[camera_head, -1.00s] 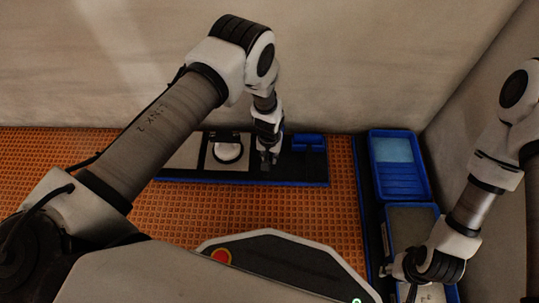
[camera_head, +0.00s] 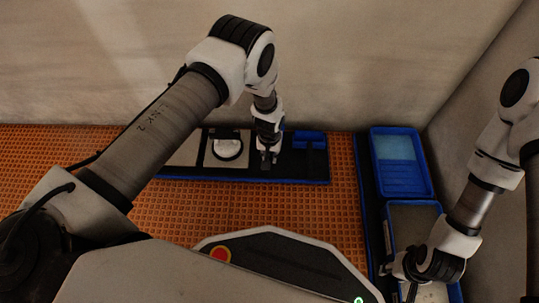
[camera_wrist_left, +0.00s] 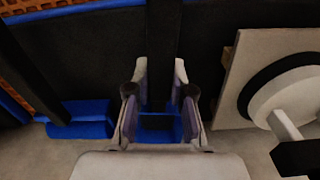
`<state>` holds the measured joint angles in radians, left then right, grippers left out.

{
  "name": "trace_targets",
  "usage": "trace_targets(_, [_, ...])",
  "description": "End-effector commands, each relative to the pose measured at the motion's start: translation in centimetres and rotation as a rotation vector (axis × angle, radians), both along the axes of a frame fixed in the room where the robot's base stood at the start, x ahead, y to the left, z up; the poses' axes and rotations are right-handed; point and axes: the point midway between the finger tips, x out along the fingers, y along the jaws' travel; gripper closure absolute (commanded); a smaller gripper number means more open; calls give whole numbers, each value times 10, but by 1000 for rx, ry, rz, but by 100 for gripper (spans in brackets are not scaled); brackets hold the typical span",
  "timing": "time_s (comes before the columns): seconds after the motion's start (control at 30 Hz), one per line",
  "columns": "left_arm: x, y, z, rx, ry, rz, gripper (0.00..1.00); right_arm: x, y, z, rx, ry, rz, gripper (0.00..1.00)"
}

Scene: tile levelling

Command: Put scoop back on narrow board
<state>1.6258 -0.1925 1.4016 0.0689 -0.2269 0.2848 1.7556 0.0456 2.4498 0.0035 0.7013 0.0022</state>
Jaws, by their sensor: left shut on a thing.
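The narrow board (camera_head: 200,178), black with a blue rim, lies on the orange grid by the back wall. My left gripper (camera_head: 268,158) points down over it, between a white round-topped tool and a blue piece. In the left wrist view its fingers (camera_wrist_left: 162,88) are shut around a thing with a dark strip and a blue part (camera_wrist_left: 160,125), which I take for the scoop. Its lower end is hidden, so I cannot tell whether it touches the board.
The blue piece (camera_head: 309,140) and the white tool (camera_head: 227,149) on a pale tile flank the left gripper closely. Blue trays (camera_head: 425,180) stand at the right by the side wall. The orange grid in front of the board is free.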

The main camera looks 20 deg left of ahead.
Motion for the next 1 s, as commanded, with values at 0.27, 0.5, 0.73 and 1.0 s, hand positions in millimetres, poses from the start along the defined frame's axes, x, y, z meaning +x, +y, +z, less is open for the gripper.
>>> trace_targets(0.27, [0,0,-1,0,0,0,49,0,0,-1,0,0,0,60])
trace_targets(0.5, [0,0,2,0,0,0,49,0,0,-1,0,0,0,60])
trace_targets(0.73, [2,0,45,1,-4,0,49,0,0,-1,0,0,0,60])
trace_targets(1.0, [1,0,107,1,-2,-1,49,0,0,-1,0,0,0,60])
